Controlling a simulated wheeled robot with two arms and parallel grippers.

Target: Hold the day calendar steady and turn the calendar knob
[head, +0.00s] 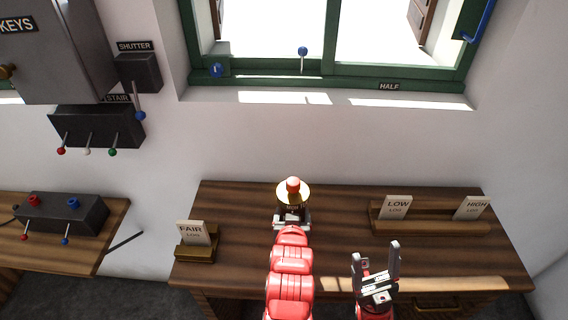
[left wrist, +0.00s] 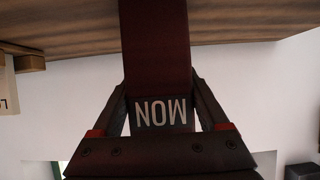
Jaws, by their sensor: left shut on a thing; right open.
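The day calendar (head: 292,208) stands on the desk at the middle. It has a gold round top and an orange-red knob (head: 293,184). My left gripper (head: 292,221) is shut on the calendar's body from the near side. In the left wrist view the dark red calendar body (left wrist: 157,60) sits between the two fingers, and its label, upside down there, reads MON. My right gripper (head: 377,264) is open and empty, fingers pointing up in the picture, to the right of and nearer than the calendar. The knob is clear of both grippers.
The wooden desk (head: 345,225) also bears a FAIR card (head: 192,233) in a holder at left and LOW (head: 397,206) and HIGH (head: 470,208) cards on a rack (head: 431,226) at right. A green window (head: 330,80) is behind. Desk space right of the calendar is free.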

